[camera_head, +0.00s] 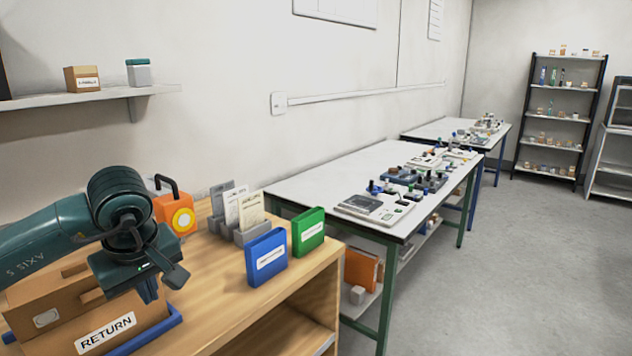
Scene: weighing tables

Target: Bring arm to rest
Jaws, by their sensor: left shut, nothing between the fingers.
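My left arm comes in from the left, dark green, with its gripper (158,280) over the wooden bench. The gripper is shut and empty. It is in front of a brown box labelled RETURN (85,322), and hides part of it. I cannot tell whether the gripper touches the box. My right gripper is not in view.
On the wooden bench (215,290) stand a blue binder (266,258), a green binder (308,232), a grey card holder (222,226) and an orange case (172,216). White tables (310,190) with instruments stand beyond. The floor (480,270) at right is clear.

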